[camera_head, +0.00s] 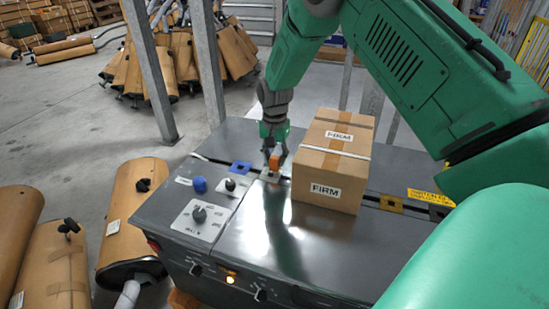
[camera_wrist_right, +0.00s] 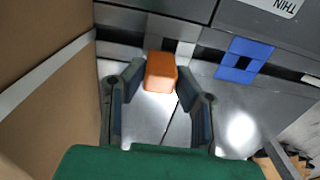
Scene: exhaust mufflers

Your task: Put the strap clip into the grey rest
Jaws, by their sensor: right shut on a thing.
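The strap clip, an orange block (camera_head: 274,162), is between the fingers of my right gripper (camera_head: 274,148). In the wrist view the same orange clip (camera_wrist_right: 160,73) sits between the two fingertips (camera_wrist_right: 160,82), which close on its sides. The grey rest (camera_head: 269,177) is a small light square on the slotted strip of the dark bench, directly below the clip. In the wrist view part of the grey rest (camera_wrist_right: 185,50) shows just beyond the clip, which hides some of it. I cannot tell whether clip and rest touch. My left gripper is not in view.
A cardboard box (camera_head: 333,160) stands close to the right of my right gripper. Knobs (camera_head: 199,214) stand at the bench's left. Bare bench top lies in front.

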